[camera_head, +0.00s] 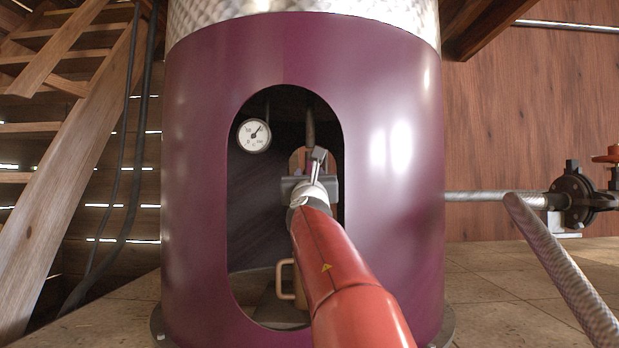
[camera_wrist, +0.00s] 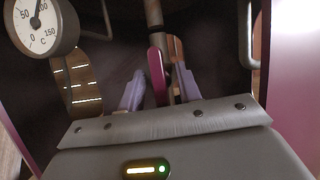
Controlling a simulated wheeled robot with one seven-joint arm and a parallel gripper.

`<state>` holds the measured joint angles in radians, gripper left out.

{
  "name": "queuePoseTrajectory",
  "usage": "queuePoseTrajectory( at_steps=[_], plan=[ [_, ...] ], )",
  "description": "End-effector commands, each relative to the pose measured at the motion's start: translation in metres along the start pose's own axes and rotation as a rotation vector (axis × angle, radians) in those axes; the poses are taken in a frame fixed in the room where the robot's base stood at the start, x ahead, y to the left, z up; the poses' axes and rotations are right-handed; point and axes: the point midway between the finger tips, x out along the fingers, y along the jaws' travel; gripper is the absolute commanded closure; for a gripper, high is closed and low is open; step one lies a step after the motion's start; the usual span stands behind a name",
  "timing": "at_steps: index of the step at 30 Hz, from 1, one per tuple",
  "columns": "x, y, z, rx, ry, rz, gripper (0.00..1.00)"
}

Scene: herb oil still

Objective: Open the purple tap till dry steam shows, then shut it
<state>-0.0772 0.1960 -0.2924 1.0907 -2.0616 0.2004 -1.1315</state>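The purple tap lever (camera_wrist: 157,72) hangs from a grey vertical pipe (camera_wrist: 153,14) in the wrist view. My gripper (camera_wrist: 160,70) is open, with one pale finger on each side of the lever and a visible gap on both sides. In the head view my gripper reaches through the oval opening of the purple still casing (camera_head: 205,200) and hides the lever. A tan mug (camera_head: 286,278) stands low inside the opening, partly hidden by my arm. No steam shows in either view.
A round dial gauge (camera_head: 254,135) sits at the opening's upper left; it also shows in the wrist view (camera_wrist: 38,22). The opening's edges are close around my arm. A pipe with a valve (camera_head: 572,200) runs off at the right. Wooden stairs (camera_head: 75,120) stand at the left.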

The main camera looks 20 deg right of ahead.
Motion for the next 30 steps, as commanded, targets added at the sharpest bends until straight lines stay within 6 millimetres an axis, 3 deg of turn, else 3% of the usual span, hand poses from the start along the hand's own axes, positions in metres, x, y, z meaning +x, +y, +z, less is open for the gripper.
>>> queuePoseTrajectory(
  at_steps=[7, 19, 30],
  plan=[
    [-0.014, -0.002, 0.001, 0.001, 0.003, -0.003, 0.66],
    [-0.071, 0.0, 0.001, 0.001, 0.0, 0.0, 0.66],
    [-0.078, 0.0, 0.0, -0.001, 0.0, 0.0, 0.66]
  ],
)
